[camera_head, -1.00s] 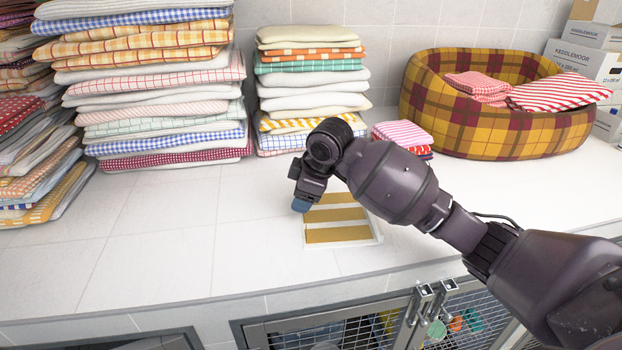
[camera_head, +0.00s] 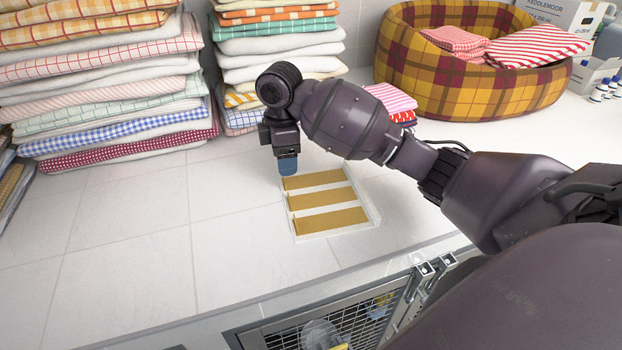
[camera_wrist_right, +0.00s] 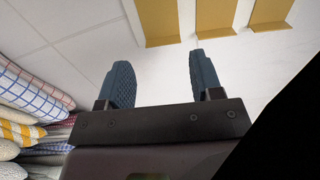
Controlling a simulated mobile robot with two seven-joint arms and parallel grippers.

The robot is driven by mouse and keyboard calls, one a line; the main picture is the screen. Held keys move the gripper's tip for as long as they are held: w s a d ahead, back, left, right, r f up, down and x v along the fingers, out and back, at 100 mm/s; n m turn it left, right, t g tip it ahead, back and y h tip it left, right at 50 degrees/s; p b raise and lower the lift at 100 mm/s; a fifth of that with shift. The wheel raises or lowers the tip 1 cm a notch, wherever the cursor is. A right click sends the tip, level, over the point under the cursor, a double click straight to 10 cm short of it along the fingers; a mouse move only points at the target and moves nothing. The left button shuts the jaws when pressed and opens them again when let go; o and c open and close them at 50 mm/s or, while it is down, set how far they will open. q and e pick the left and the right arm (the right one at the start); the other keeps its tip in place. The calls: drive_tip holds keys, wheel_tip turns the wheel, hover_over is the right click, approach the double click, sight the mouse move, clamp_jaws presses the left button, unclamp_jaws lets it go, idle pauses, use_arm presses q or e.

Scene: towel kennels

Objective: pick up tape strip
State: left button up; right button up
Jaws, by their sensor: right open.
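Three tan-yellow tape strips lie side by side on a white backing on the counter. In the head view they are the far strip (camera_head: 313,180), the middle strip (camera_head: 320,198) and the near strip (camera_head: 330,222). My right gripper (camera_head: 287,166) points down at the far left corner of the backing, close to the far strip's left end. In the right wrist view the strips (camera_wrist_right: 158,20) show at the top, beyond the fingertips. The blue fingers of my right gripper (camera_wrist_right: 160,68) are apart with nothing between them. My left gripper is not in view.
Stacks of folded towels (camera_head: 110,95) stand at the left and back (camera_head: 275,45). A plaid pet bed (camera_head: 450,85) with red-and-white cloths stands at back right. Small folded cloths (camera_head: 392,97) lie behind my right arm. The counter left of the strips is clear. Wire-mesh doors (camera_head: 330,325) are below its front edge.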

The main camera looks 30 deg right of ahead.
sight(285, 179)
drive_tip(key=shift+s+a+f, duration=0.1)
drive_tip(key=shift+f, duration=1.25)
drive_tip(key=shift+a+f, duration=0.1)
drive_tip(key=shift+f, duration=1.2)
drive_tip(key=shift+c, duration=0.4)
drive_tip(key=c, duration=0.4)
